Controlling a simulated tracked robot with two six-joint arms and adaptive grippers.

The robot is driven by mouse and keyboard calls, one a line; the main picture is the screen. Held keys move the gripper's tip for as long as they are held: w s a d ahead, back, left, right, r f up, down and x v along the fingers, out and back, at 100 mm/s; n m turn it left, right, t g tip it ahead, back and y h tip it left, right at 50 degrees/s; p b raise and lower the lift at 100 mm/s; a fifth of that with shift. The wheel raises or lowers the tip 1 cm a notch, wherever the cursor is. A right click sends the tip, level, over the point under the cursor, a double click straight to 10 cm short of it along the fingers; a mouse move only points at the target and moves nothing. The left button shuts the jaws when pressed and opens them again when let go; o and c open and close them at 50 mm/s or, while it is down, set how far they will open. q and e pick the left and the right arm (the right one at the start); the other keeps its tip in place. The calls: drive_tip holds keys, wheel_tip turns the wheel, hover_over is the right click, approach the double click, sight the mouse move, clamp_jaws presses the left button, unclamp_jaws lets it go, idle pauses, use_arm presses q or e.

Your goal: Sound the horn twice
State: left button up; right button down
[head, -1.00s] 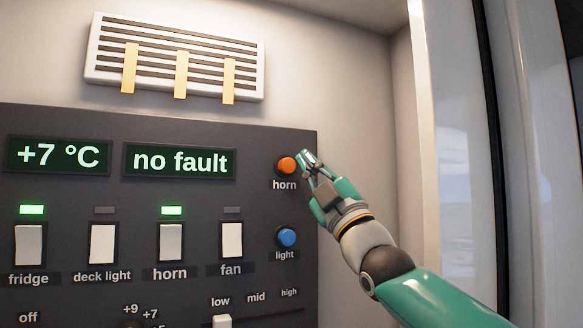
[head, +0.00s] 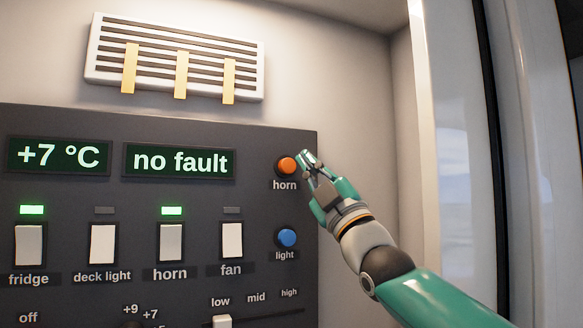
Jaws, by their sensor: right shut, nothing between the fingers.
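The orange horn button (head: 287,166) sits at the upper right of the dark panel, with its label "horn" below it. My right gripper (head: 305,156) is shut and empty, its fingertips just to the right of the button. Whether the fingertips touch the button cannot be told. The horn switch (head: 171,243) is a white rocker in the lower row, and the lamp (head: 172,211) above it glows green. My left gripper is not in view.
A blue light button (head: 286,237) lies below the horn button. The fridge switch (head: 28,244) has a lit green lamp; the deck light switch (head: 102,244) and fan switch (head: 232,240) have dark lamps. The displays read "+7 °C" (head: 59,156) and "no fault" (head: 180,161). A vent (head: 175,58) is above.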

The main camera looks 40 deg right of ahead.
idle(0.4)
drive_tip(key=s+m+h, duration=0.1)
drive_tip(key=m, duration=0.6)
drive_tip(key=s+m+h, duration=0.1)
drive_tip(key=m, duration=0.6)
drive_tip(key=s+a+m, duration=0.1)
drive_tip(key=m, duration=0.6)
drive_tip(key=shift+s+h, duration=0.4)
drive_tip(key=shift+w, duration=0.1)
